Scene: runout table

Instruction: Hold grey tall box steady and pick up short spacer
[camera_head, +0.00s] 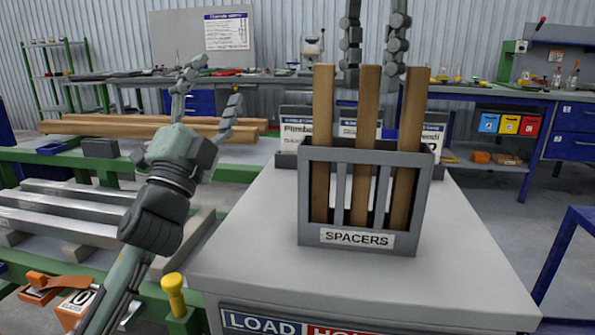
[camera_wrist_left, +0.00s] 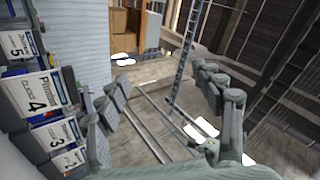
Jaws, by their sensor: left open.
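The grey tall box (camera_head: 309,238) labelled SPACERS stands upright on the light worktop and holds three wooden spacers: left (camera_head: 323,105), middle (camera_head: 367,110) and right (camera_head: 410,110). Their tops look nearly level, so I cannot tell which is short. My left gripper (camera_head: 212,92) is open and empty, up and left of the box, apart from it. Its spread fingers also show in the left wrist view (camera_wrist_left: 170,95). My right gripper (camera_head: 374,75) hangs from the top edge, one finger each side of the middle spacer's top; contact is unclear.
Label stands (camera_head: 296,125) stand behind the box and show in the left wrist view. A green-framed table with metal bars (camera_head: 75,215) lies left. A yellow knob (camera_head: 174,290) stands at the front left. The worktop right of the box (camera_head: 455,235) is clear.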

